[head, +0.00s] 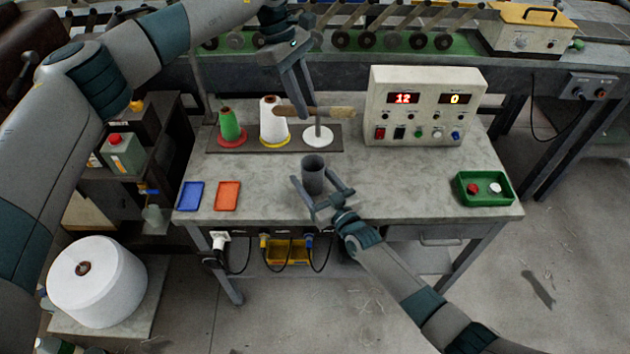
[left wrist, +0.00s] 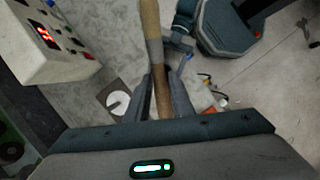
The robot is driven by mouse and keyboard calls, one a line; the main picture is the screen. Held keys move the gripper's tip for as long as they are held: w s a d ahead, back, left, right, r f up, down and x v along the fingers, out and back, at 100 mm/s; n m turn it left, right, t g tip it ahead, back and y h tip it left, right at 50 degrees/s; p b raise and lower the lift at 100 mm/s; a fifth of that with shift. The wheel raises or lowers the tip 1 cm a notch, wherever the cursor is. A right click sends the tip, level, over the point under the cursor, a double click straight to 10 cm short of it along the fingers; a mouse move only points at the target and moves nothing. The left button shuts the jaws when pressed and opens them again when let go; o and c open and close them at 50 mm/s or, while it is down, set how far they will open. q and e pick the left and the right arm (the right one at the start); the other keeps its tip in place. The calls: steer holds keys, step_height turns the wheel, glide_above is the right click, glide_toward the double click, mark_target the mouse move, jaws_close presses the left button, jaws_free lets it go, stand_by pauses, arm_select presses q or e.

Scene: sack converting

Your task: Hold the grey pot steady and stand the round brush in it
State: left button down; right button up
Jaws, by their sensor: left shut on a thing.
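The grey pot (head: 313,178) stands upright near the front middle of the table. My right gripper (head: 311,175) has its fingers spread on both sides of the pot, with a gap visible; any contact is hard to tell. My left gripper (head: 306,112) is shut on the round brush (head: 341,113) and holds it roughly level above the table, behind the pot. The brush has a brown handle and a paler end on the right. In the left wrist view, the brush (left wrist: 150,18) runs between the two fingers, with a grey band beyond them.
Behind the pot, a dark board (head: 252,142) carries a green cone (head: 229,125), a white cone (head: 268,115) and a white disc with a spindle (head: 318,136). A control box (head: 425,105) stands at back right. A green tray (head: 484,188) and blue (head: 191,196) and orange (head: 228,196) trays lie at the sides.

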mark_target(291, 106)
steer(key=c, duration=1.1)
arm_select(q)
step_height(291, 106, down, 13)
stand_by(1.3)
steer(key=c, duration=1.5)
jaws_free()
steer(key=shift+o, duration=0.2)
steer(key=v, duration=1.2)
